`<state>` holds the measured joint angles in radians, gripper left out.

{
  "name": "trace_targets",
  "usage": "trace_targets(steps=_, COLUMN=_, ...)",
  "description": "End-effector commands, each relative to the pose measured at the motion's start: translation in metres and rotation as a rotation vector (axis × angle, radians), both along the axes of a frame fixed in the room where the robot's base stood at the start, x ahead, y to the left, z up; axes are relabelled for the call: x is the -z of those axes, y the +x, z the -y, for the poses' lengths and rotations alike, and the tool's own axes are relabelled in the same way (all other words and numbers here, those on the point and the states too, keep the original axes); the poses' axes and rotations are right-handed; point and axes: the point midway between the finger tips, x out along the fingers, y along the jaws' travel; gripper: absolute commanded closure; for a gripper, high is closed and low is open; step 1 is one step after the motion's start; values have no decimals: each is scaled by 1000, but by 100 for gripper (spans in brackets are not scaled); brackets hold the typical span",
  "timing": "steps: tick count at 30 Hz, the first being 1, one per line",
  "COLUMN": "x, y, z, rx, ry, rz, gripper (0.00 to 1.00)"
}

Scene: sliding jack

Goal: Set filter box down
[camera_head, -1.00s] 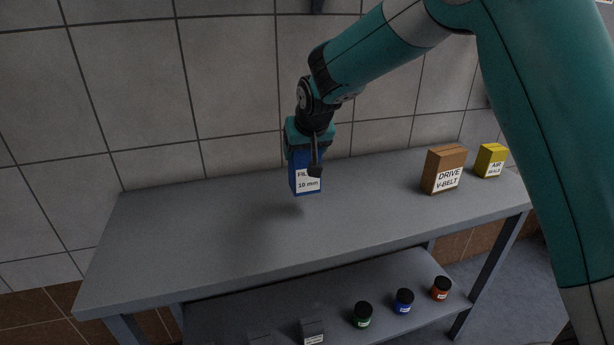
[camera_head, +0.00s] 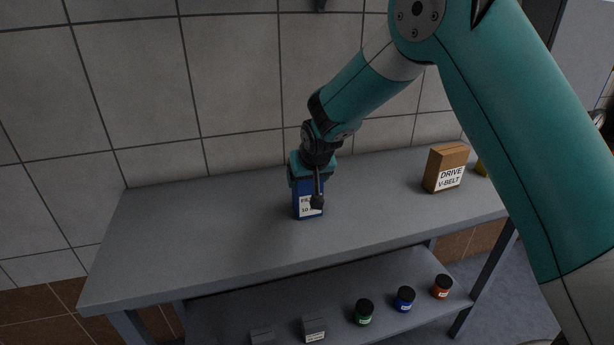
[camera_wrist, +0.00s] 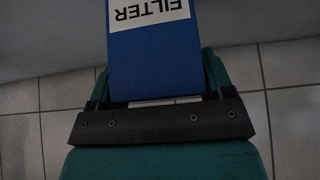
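The blue filter box (camera_head: 299,208) with a white label is upright in my gripper (camera_head: 313,186), over the middle of the grey table (camera_head: 190,230). My gripper points down and is shut on the upper part of the box. The box's bottom is at or very near the tabletop; I cannot tell whether it touches. In the wrist view the filter box (camera_wrist: 155,60) fills the space between the fingers, its FILTER label upside down. Part of the box's front is hidden behind a dark part of my wrist.
A brown drive V-belt box (camera_head: 446,168) stands at the table's right. The lower shelf holds green (camera_head: 364,312), blue (camera_head: 404,299) and red (camera_head: 441,287) jars and small grey boxes (camera_head: 314,329). The table's left is clear.

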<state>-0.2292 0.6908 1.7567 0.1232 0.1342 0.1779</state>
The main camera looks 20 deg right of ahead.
Motion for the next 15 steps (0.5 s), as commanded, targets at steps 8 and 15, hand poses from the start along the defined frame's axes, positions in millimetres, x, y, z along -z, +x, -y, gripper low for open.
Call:
trace_targets(steps=8, x=0, y=0, z=0, rx=0, ry=0, rz=0, gripper=4)
trace_targets(steps=15, x=-13, y=-5, z=0, rx=-1, ry=1, rz=3, gripper=4)
